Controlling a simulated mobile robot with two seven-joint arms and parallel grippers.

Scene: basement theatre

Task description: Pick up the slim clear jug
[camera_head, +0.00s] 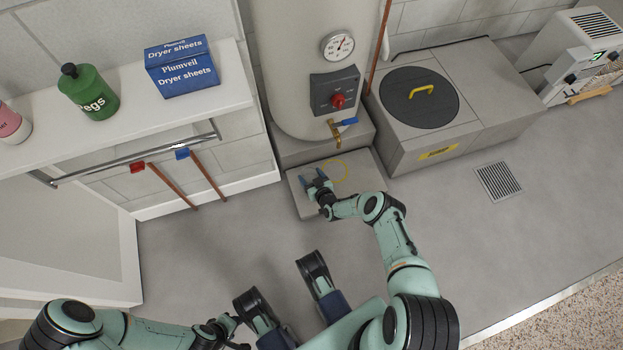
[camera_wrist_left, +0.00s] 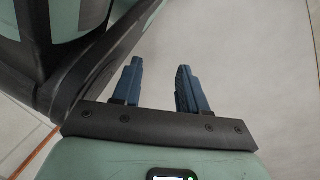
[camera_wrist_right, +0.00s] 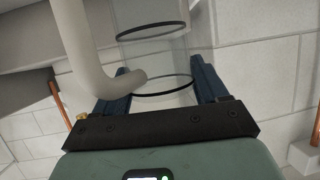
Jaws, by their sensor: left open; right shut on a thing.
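The slim clear jug (camera_wrist_right: 152,62) shows in the right wrist view as a see-through cylinder with dark rings. My right gripper (camera_wrist_right: 165,82) is shut on it, with a blue finger on each side. In the head view my right gripper (camera_head: 317,182) is over the low grey step in front of the boiler; the clear jug is hard to make out there. My left gripper (camera_wrist_left: 160,78) is open and empty over bare floor in the left wrist view.
At left are a shelf (camera_head: 130,118) and towel rail (camera_head: 110,165). A drain grate (camera_head: 498,181) lies in open floor.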

